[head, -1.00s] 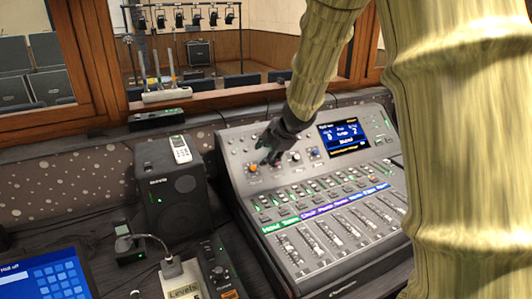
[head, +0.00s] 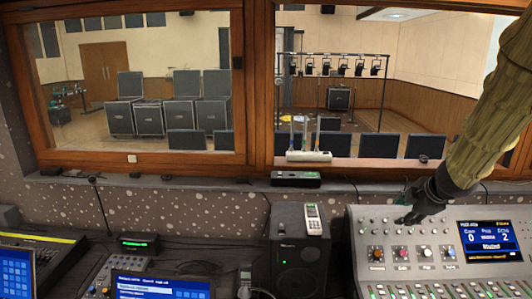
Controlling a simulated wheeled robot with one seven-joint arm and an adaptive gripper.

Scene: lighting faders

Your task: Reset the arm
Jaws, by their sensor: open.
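My arm comes in from the upper right of the head view. My gripper (head: 408,216), dark and open, is over the upper left part of the mixing console (head: 349,236). It hangs above the row of coloured knobs, and I cannot tell whether it touches the panel. Nothing shows between its fingers. The console's lit screen (head: 487,240) is to the right of the gripper.
A black speaker (head: 287,258) with a white remote (head: 313,219) on top stands left of the console. Screens (head: 160,285) and small devices fill the desk at left. A wood-framed window (head: 257,100) rises behind, its sill holding a power strip (head: 309,156).

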